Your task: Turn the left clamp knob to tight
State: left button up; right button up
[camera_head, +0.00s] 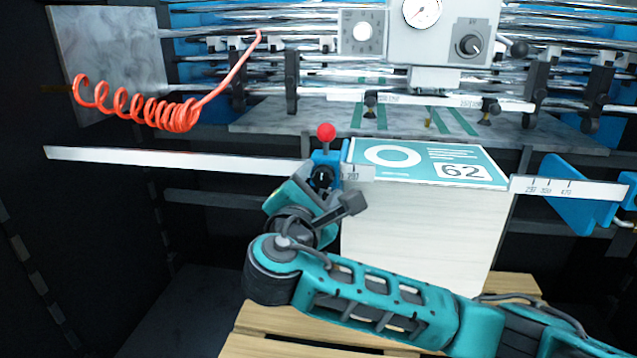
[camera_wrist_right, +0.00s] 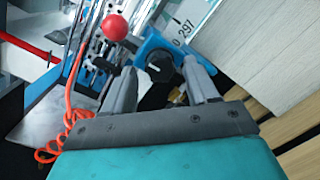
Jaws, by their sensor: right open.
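The left clamp is a blue block (camera_head: 325,158) on the left ruler rail, at the left edge of the stack of sheets. Its black knob (camera_head: 322,177) faces me, and a red ball (camera_head: 326,132) stands above it. My right gripper (camera_head: 318,190) is right in front of the clamp and partly covers it. In the right wrist view the gripper (camera_wrist_right: 159,69) is open, with the black knob (camera_wrist_right: 159,66) between or just beyond its fingertips. I cannot tell whether the fingers touch the knob. My left gripper is not in view.
The stack with a teal label marked 62 (camera_head: 430,162) stands right of the clamp on a wooden pallet (camera_head: 260,325). A second blue clamp (camera_head: 568,195) is at the right. A coiled red hose (camera_head: 150,110) hangs at the upper left. Rollers and a control box (camera_head: 440,45) are behind.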

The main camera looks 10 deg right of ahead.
jog(key=shift+w+d, duration=0.15)
jog(key=shift+w, duration=0.2)
jog(key=shift+c, duration=0.2)
jog(key=c, duration=1)
